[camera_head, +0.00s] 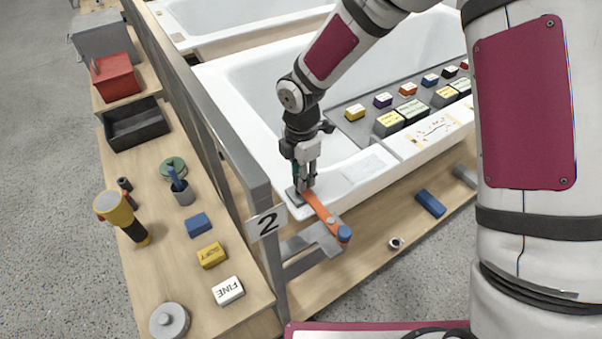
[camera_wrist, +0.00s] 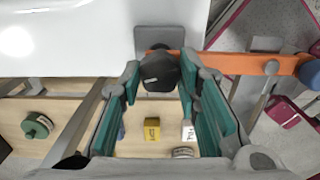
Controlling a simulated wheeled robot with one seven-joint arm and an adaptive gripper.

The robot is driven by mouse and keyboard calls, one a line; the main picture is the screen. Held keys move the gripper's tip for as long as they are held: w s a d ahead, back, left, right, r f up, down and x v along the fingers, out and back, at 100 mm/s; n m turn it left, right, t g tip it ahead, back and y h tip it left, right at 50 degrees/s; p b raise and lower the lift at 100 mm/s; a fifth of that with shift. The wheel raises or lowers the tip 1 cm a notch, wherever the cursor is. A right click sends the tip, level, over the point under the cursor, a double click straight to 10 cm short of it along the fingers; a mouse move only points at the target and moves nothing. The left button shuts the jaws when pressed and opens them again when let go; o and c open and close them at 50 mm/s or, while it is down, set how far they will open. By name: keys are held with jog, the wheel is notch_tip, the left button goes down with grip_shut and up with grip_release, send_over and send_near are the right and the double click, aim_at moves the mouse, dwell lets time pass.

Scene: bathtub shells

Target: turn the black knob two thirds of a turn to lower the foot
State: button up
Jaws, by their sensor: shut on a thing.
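The black knob (camera_wrist: 160,72) sits at the tub's corner in the wrist view, in front of a grey plate (camera_wrist: 155,35). A short pale mark shows on its face. My gripper (camera_wrist: 161,74) has its fingertips on both sides of the knob, shut on it. An orange bar (camera_head: 323,213) with a blue end (camera_head: 343,233) runs out from beside the knob. I cannot make out the foot.
A grey rail post (camera_head: 262,215) with a "2" plate (camera_head: 267,223) stands close left of my gripper. The left bench holds a yellow torch (camera_head: 117,212), labelled blocks (camera_head: 228,290) and a black tray (camera_head: 135,124). A blue block (camera_head: 430,204) lies on the bench at right.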

jog(key=m, duration=0.4)
jog(key=shift+m, duration=0.3)
jog(key=m+b, duration=0.1)
jog(key=m, duration=0.3)
jog(key=shift+m, duration=0.3)
jog(key=m, duration=1.2)
jog(key=shift+m+p, duration=0.3)
jog(key=shift+p, duration=0.1)
jog(key=m+p, duration=0.1)
jog(key=m, duration=0.2)
jog(key=shift+m, duration=0.3)
jog(key=m+p, duration=0.1)
jog(key=m, duration=0.2)
jog(key=shift+m, duration=0.3)
jog(key=shift+m+p, duration=0.8)
jog(key=shift+m, duration=1.1)
